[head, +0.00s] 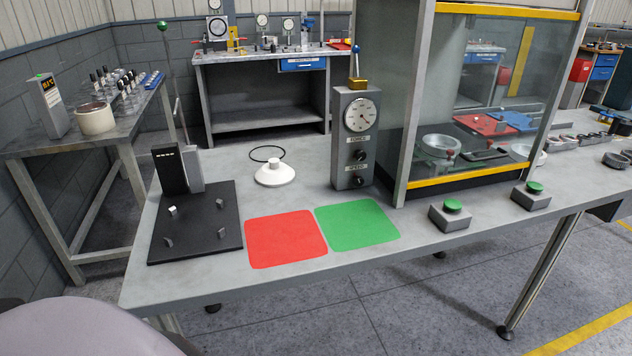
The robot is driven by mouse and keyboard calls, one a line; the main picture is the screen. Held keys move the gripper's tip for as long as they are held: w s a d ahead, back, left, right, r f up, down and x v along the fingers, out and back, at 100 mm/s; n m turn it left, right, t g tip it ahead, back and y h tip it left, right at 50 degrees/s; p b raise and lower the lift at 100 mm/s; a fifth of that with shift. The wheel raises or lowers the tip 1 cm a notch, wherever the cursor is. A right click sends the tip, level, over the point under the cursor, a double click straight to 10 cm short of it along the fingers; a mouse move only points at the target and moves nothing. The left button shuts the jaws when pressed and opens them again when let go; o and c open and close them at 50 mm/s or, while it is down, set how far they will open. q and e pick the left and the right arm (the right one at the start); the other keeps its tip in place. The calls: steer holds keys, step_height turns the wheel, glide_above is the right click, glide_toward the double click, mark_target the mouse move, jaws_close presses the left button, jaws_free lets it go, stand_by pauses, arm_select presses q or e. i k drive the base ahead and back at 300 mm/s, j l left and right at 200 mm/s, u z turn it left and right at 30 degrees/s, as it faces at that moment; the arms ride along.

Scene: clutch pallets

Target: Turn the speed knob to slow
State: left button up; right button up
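A grey upright control box (341,150) stands on the workbench, left of the glass-sided press enclosure. It has a round dial gauge (360,115) on its upper front. Below it are two small black knobs. The upper knob (361,156) sits under a label that seems to read FORCE. The lower knob, the speed knob (358,181), sits under a label that seems to read SPEED. The knob's pointer and any slow mark are too small to read. Neither of my grippers is in view.
The enclosure (398,100) with yellow edges stands right of the box. Two green-button boxes (452,216) (531,195) sit at the bench front. Red (286,239) and green (357,225) mats, a white disc (274,176) and a black fixture plate (206,235) lie left; bench around the mats is clear.

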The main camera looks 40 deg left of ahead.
mark_target(358, 180)
steer(key=u, duration=1.25)
steer(key=l+u, duration=0.3)
steer(key=u, duration=0.2)
steer(key=l+u, duration=0.3)
steer(key=u, duration=0.2)
steer(key=l+u, duration=0.35)
steer(key=k+l+u, duration=0.1)
steer(key=l+u, duration=0.25)
steer(key=k+l+u, duration=0.45)
steer(key=l, duration=0.15)
steer(key=k+l, duration=0.2)
steer(key=l, duration=0.15)
steer(key=k+l+u, duration=0.1)
steer(key=l, duration=0.2)
steer(key=k, duration=0.05)
